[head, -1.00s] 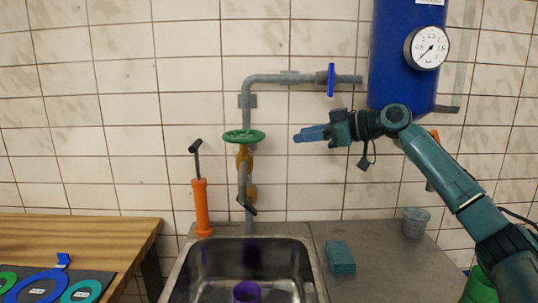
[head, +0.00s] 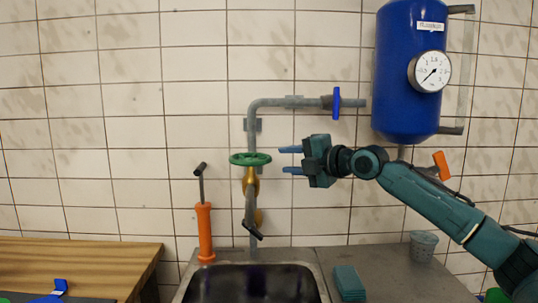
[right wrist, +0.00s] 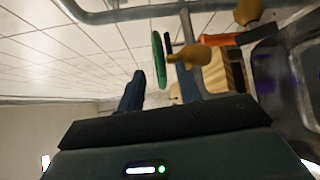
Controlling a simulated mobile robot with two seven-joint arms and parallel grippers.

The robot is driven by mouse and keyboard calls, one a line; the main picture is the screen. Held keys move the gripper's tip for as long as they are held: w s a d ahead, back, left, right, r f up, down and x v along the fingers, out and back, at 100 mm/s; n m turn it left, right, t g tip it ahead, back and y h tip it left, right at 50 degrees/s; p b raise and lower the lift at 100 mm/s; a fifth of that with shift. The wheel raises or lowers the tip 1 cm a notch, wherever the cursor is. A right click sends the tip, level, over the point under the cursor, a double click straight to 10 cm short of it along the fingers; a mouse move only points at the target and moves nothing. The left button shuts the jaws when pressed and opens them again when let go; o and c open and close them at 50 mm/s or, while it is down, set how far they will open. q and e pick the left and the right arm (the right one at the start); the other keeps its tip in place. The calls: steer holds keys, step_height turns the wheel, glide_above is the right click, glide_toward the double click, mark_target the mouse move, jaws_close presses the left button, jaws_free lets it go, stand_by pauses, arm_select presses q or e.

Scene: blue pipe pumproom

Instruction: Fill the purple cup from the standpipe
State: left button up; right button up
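The grey standpipe (head: 251,200) stands against the tiled wall, with a green handwheel (head: 250,159) on a brass valve (head: 251,184) and a dark-ended spout (head: 254,232) above the sink. In the right wrist view, the green handwheel (right wrist: 159,60) shows nearly edge-on beside the brass body (right wrist: 191,53). My right gripper (head: 288,160) is open and empty, its blue fingers pointing left, just right of the green wheel and apart from it. The purple cup is not clearly in view; only a purple tint shows in the sink.
The steel sink (head: 252,282) is below the pipe. An orange hand pump (head: 204,232) stands left of it. A blue valve wheel (head: 336,103) is on the upper pipe. A teal block (head: 349,283) and a grey cup (head: 422,246) sit right. A blue tank (head: 408,75) hangs above.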

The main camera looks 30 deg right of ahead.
mark_target(269, 157)
steer(key=p+x, duration=0.1)
steer(key=x, duration=0.6)
steer(key=shift+w, duration=0.1)
steer(key=shift+c, duration=0.4)
jaws_close()
